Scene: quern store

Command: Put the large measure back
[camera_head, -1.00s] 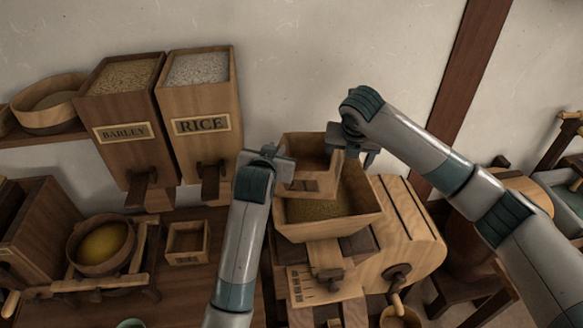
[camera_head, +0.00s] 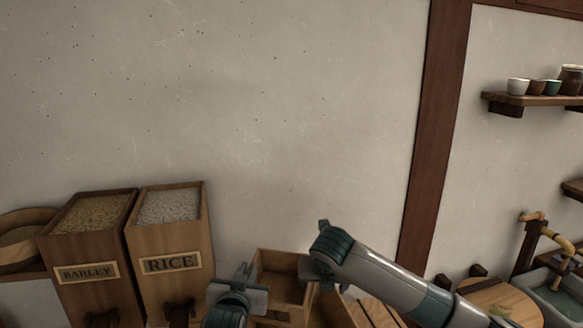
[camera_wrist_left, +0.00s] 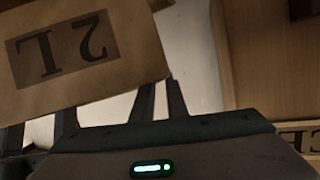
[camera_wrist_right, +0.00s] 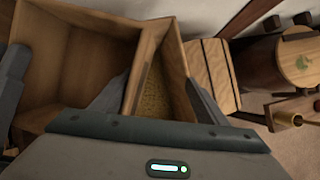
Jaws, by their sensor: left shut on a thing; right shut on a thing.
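The large measure is an open wooden box (camera_head: 287,268), held between my two grippers at the bottom of the head view. Its "2L" face (camera_wrist_left: 30,75) fills the upper left of the left wrist view, upside down there. In the right wrist view its bare wooden inside (camera_wrist_right: 75,65) shows, with no grain visible. My left gripper (camera_head: 238,292) is shut on its left side. My right gripper (camera_head: 322,272) is shut on its right side. The hopper with grain (camera_wrist_right: 153,95) is beside the measure in the right wrist view.
The BARLEY bin (camera_head: 92,262) and RICE bin (camera_head: 170,240) stand to the left. A round wooden tub (camera_head: 22,250) is at the far left. A shelf with cups (camera_head: 530,98) hangs at upper right, above a basin (camera_head: 560,298). The wall behind is bare.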

